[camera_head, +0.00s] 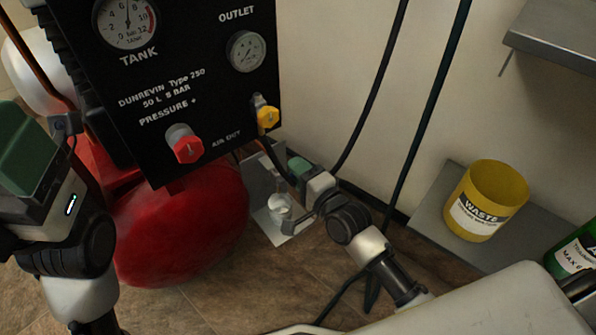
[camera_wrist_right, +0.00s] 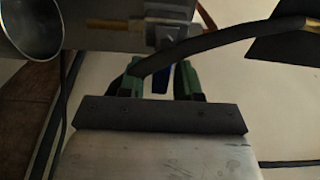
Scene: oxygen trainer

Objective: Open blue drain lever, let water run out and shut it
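The blue drain lever (camera_wrist_right: 160,79) shows as a small blue patch in the right wrist view, below a brass fitting (camera_wrist_right: 172,30). My right gripper (camera_wrist_right: 160,80) has its two green fingers on either side of it, with a visible gap; a dark hose crosses in front and hides part. In the head view my right gripper (camera_head: 299,167) is low, right of the red tank (camera_head: 180,235); the lever is hidden there. A clear cup (camera_head: 280,206) stands beside it, on a grey plate. Part of my left gripper (camera_head: 25,150) is at the left edge, fingers unclear.
The black panel (camera_head: 200,75) carries two gauges, a red knob (camera_head: 185,148) and a yellow knob (camera_head: 268,116). Dark hoses (camera_head: 430,100) hang at the wall. A yellow waste bucket (camera_head: 490,190) stands on a grey surface at right. A green bottle (camera_head: 575,250) is at the right edge.

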